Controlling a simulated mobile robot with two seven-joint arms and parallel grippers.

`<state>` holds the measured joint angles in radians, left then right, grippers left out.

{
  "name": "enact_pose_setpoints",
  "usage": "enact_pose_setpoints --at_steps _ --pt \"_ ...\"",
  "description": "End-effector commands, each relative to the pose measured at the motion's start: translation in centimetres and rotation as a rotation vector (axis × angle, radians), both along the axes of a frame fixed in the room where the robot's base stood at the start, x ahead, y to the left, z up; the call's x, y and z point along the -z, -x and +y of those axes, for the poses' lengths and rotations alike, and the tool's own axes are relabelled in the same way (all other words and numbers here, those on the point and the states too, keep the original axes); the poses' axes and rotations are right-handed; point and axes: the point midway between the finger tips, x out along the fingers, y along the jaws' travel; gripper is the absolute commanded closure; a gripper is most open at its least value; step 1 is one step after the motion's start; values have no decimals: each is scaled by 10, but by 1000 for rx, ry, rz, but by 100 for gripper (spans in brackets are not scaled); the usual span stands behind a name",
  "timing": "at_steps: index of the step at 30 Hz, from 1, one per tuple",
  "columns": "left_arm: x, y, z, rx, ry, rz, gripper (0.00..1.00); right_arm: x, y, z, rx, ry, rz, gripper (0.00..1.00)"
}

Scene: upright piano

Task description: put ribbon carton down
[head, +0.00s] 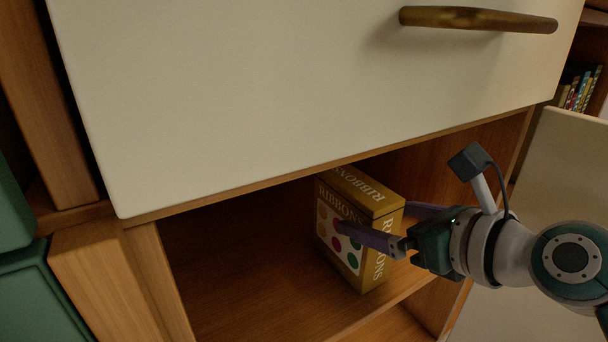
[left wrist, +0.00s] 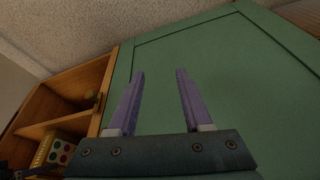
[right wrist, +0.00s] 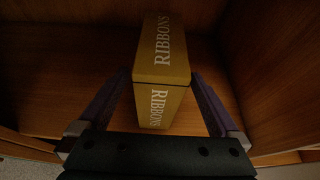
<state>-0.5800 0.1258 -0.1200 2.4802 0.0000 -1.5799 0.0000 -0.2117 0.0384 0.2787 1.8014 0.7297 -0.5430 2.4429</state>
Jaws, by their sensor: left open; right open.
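The ribbon carton (head: 338,250) is a yellow-brown box marked RIBBONS with coloured dots on one face. It stands upright on the wooden shelf (head: 240,285) inside an open compartment. My right gripper (head: 375,222) reaches in from the right with its purple fingers on either side of the carton. In the right wrist view the carton (right wrist: 160,60) stands between the fingers (right wrist: 160,100), with gaps on both sides, so the gripper is open. My left gripper (left wrist: 155,90) is open and empty in front of a green panel (left wrist: 220,70). The carton also shows at lower left there (left wrist: 58,152).
A cream drawer front (head: 280,90) with a brass-coloured handle (head: 478,19) overhangs the compartment. A wooden post (head: 110,275) bounds the opening on the left. A cream door panel (head: 565,165) and a few books (head: 580,90) are at right. Shelf left of the carton is clear.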

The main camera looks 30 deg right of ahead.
Motion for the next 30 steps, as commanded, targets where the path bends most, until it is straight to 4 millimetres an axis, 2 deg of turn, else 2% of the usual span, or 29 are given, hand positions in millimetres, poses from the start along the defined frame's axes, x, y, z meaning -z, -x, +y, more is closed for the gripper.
enact_pose_setpoints --at_steps 1,6,11,14,17,20,24,27,30 --pt "-14 0 0 0 0 0 50 -10 12 -1 0 0 5 2" --pt "-26 0 0 0 0 0 50 -20 41 -3 -1 0 3 2" --pt "-31 0 0 -2 2 0 50 -24 55 -3 -5 5 2 2" --pt "-31 0 -1 -3 4 1 50 -24 59 6 -72 88 13 2" --pt "-31 0 -2 -5 8 1 50 -19 66 28 -251 308 41 2" --pt "-31 0 -3 -7 11 1 50 -12 81 55 -530 642 64 2" --pt "-31 0 -3 -7 11 1 50 1 115 86 -1032 1197 56 2" --pt "-31 0 -3 -7 11 1 50 6 144 94 -1414 1567 11 2" --pt "-31 0 -3 -7 11 1 50 7 170 92 -1767 1852 -52 2"
